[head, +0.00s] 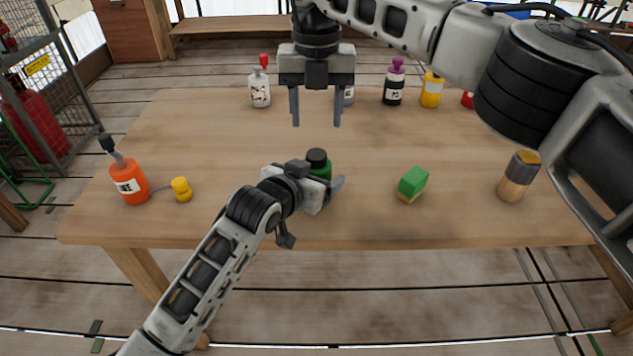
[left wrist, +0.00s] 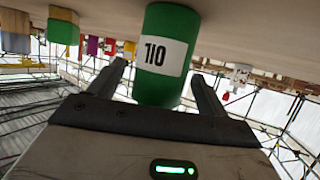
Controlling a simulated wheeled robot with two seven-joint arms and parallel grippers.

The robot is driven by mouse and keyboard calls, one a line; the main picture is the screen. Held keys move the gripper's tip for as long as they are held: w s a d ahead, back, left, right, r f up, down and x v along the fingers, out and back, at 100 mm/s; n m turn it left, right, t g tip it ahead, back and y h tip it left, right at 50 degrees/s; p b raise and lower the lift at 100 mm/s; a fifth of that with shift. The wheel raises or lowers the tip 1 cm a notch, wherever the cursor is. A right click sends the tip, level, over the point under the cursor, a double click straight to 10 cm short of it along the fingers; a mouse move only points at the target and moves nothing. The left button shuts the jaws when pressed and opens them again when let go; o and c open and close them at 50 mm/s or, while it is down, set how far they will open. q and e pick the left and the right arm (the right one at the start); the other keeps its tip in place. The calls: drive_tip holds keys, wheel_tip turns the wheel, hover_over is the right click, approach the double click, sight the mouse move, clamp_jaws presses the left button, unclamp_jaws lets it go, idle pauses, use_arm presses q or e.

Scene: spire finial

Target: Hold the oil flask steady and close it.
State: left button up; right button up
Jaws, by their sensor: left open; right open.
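The oil flask is a green cylinder with a black cap (head: 316,156) on top, standing upright near the middle of the table. My left gripper (head: 314,205) is low at the flask and hides much of its body in the head view. In the left wrist view the green flask (left wrist: 163,60), its label upside down, is between the two open fingers (left wrist: 160,88); whether they touch it I cannot tell. My right gripper (head: 316,122) is open and empty, fingers pointing down, above and behind the flask. How tightly the cap sits cannot be seen.
An orange bottle (head: 132,183) and yellow knob (head: 181,189) stand left. A green block (head: 413,183) and dark-and-tan jar (head: 517,176) are right. Along the back are a white bottle (head: 260,90), black bottle (head: 394,85) and yellow bottle (head: 431,92). The wooden table (head: 200,130) is otherwise largely clear.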

use_arm(q)
drive_tip(key=shift+w+d+f, duration=0.2)
drive_tip(key=shift+w+d, duration=0.1)
drive_tip(key=shift+w, duration=0.15)
clamp_jaws()
use_arm(e)
drive_tip(key=n, duration=0.6)
drive_tip(key=shift+n, duration=0.3)
drive_tip(key=n, duration=0.4)
drive_tip(key=shift+n, duration=0.4)
drive_tip(key=n, duration=0.4)
drive_tip(key=shift+n, duration=0.4)
drive_tip(key=n, duration=0.6)
